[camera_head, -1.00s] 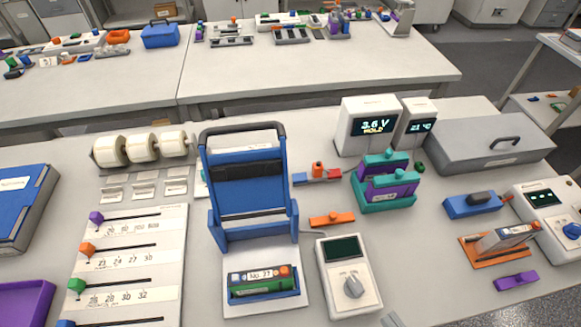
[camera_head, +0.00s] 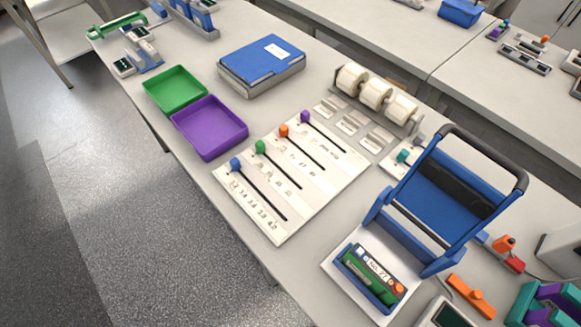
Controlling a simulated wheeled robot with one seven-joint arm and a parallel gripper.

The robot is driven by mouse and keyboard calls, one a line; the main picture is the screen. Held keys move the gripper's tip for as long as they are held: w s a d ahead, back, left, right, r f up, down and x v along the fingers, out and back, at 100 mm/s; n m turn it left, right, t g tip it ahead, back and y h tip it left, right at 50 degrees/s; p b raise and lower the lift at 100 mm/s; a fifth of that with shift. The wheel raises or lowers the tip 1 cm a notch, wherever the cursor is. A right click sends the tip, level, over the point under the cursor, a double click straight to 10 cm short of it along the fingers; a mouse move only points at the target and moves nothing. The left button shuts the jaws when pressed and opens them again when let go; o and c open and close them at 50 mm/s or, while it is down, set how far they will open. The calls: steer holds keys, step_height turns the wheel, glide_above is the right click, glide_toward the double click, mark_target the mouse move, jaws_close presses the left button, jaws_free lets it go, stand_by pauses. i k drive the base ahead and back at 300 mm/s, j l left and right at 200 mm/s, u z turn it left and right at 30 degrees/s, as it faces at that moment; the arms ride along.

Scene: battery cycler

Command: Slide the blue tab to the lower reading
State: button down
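The slider board (camera_head: 313,197) is a white panel lying flat on the bench in the middle of the head view. It has several dark slots, each with a coloured tab and a printed scale. The blue tab (camera_head: 235,164) sits at the upper left end of its slot, the one nearest the bench's front edge. The green tab (camera_head: 260,147), orange tab (camera_head: 283,131) and purple tab (camera_head: 305,117) also sit at the upper left ends of their slots. The numbers beside the blue tab's slot are too small to read surely. My gripper is not in view.
A purple tray (camera_head: 209,127) and a green tray (camera_head: 174,89) lie left of the board. A blue binder (camera_head: 262,65) lies behind them. White rolls (camera_head: 375,92) stand behind the board. A blue-framed stand (camera_head: 440,205) with a battery pack (camera_head: 370,277) is at right. Open floor (camera_head: 110,220) lies front left.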

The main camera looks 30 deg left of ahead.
mark_target(235, 163)
steer(key=u, duration=1.25)
